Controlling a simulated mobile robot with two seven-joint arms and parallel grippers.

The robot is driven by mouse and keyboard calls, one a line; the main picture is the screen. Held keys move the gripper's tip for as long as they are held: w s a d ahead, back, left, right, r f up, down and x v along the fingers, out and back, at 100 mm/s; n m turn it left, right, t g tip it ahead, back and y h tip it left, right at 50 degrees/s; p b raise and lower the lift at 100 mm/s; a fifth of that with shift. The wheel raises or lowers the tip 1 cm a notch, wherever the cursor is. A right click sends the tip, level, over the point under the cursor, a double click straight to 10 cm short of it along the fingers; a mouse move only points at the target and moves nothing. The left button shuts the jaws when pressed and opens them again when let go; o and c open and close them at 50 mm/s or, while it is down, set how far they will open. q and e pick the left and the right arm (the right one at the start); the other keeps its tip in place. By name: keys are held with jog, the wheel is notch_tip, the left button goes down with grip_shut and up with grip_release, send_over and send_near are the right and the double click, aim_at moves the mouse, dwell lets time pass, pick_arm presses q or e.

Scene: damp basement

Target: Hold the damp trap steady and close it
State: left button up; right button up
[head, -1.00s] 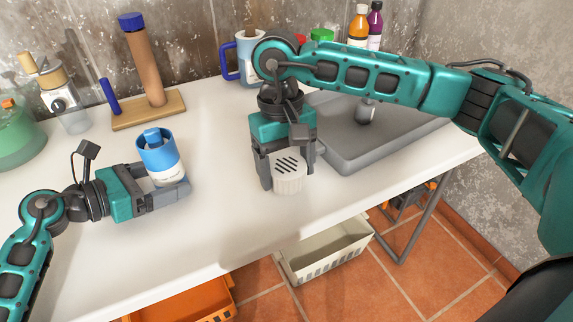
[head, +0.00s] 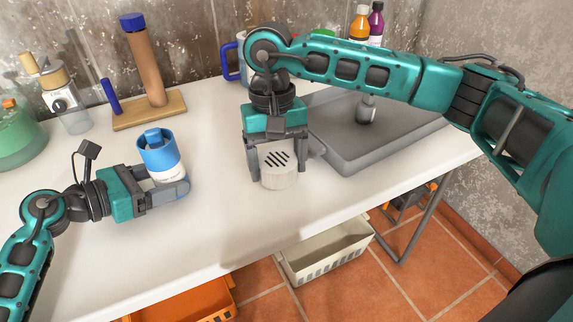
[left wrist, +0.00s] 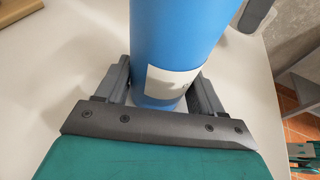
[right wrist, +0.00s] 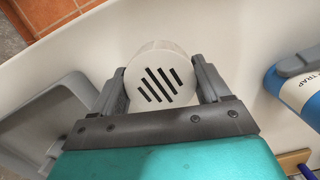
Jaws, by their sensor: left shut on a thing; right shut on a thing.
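The damp trap (head: 158,150) is a blue and white cylinder on the white table, with a white label and a blue piece showing at its top. My left gripper (head: 172,192) is shut around its lower part; the trap also fills the left wrist view (left wrist: 175,45). My right gripper (head: 277,170) is shut on a white round cap with dark slots (head: 278,155), to the right of the trap and apart from it. The cap shows between the fingers in the right wrist view (right wrist: 155,85), with part of the labelled trap (right wrist: 300,90) at the right edge.
A grey tray (head: 345,155) lies right of the cap. Behind stand a wooden post on a board (head: 150,110), a blue-and-white mug (head: 243,65) and bottles (head: 374,22). A green flask (head: 15,140) is far left. The table front is clear.

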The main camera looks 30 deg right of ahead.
jog(key=w+a+r+m+t+y, duration=0.1)
jog(key=w+a+r+m+t, duration=0.1)
jog(key=w+a+r+m, duration=1)
jog(key=m+t, duration=0.1)
jog(key=m, duration=1)
send_over(150, 131)
jog(key=d, duration=0.1)
jog(key=shift+d+f, duration=0.1)
jog(key=shift+d, duration=0.1)
jog(key=shift+a+m, duration=0.65)
jog(key=shift+m, duration=0.35)
jog(key=shift+f, duration=1.4)
jog(key=shift+f, duration=0.1)
jog(key=shift+f, duration=0.5)
